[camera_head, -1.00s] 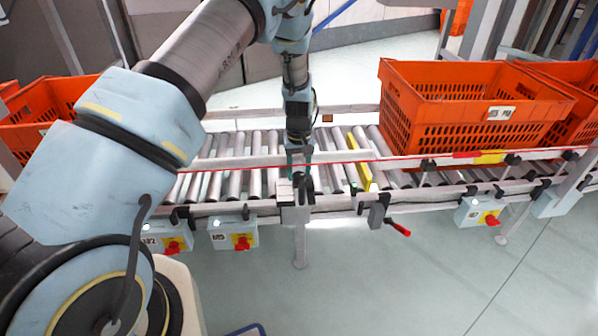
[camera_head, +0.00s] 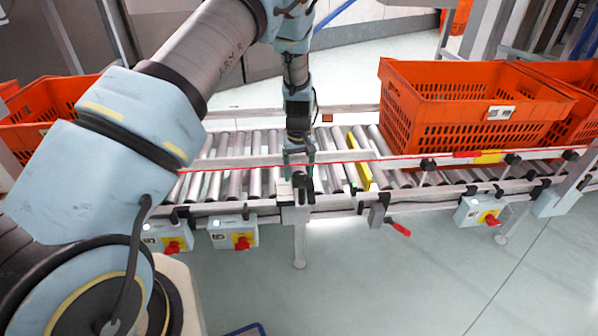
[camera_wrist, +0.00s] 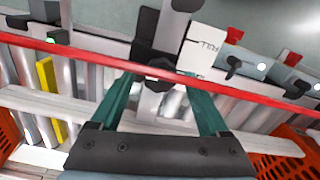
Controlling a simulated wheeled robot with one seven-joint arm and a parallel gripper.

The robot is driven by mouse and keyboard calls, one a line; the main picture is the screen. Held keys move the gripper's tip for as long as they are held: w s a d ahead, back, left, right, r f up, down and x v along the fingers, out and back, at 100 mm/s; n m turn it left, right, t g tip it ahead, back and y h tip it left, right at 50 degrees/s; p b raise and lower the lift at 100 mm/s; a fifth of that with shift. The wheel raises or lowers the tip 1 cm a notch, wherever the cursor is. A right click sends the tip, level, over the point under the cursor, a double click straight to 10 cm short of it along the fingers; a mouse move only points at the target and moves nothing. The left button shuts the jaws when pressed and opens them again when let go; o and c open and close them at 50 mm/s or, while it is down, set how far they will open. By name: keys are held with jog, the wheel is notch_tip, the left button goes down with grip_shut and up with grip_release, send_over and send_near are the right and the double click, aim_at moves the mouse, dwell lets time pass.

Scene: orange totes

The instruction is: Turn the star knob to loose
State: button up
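The star knob (camera_wrist: 160,72) is a dark, lobed knob on the conveyor's near rail, beside a white plate (camera_wrist: 205,48) lettered "FULL". In the head view the knob (camera_head: 303,184) is small and dark, just below my gripper (camera_head: 300,160). In the wrist view my gripper (camera_wrist: 160,80) has its two teal fingers spread apart, with nothing held. The knob shows in the gap between the fingertips, beyond them. I see no finger touching it. Its exact turn angle and any loose mark cannot be made out.
A red cord (camera_wrist: 85,53) runs along the conveyor and crosses near my fingertips. Pale rails border the rollers (camera_head: 233,180). A yellow bar (camera_head: 359,160) and a large orange tote (camera_head: 440,92) lie to the right. A red-handled lever (camera_head: 399,229) and red-knobbed switch boxes (camera_head: 240,241) hang below.

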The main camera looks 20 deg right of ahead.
aim_at(298, 174)
notch_tip(298, 174, up, 11)
jog(key=shift+b, duration=0.35)
dwell(0.3)
jog(key=shift+f, duration=0.1)
jog(key=a+r+p, duration=0.3)
jog(key=a+r, duration=0.4)
jog(key=a, duration=0.3)
jog(key=a+r+p, duration=0.2)
jog(key=a+r, duration=0.5)
jog(key=a, duration=0.4)
jog(key=s+a+r+p, duration=0.2)
jog(key=s+a+r, duration=0.2)
jog(key=a, duration=0.3)
jog(key=s+a+r+t+p, duration=0.1)
jog(key=s+a+r+p, duration=0.1)
jog(key=s+a+r, duration=0.2)
jog(key=s+a, duration=0.3)
jog(key=a, duration=0.1)
jog(key=shift+s+a+n+t, duration=0.15)
jog(key=shift+a+n+t, duration=0.1)
jog(key=shift+n+t, duration=0.05)
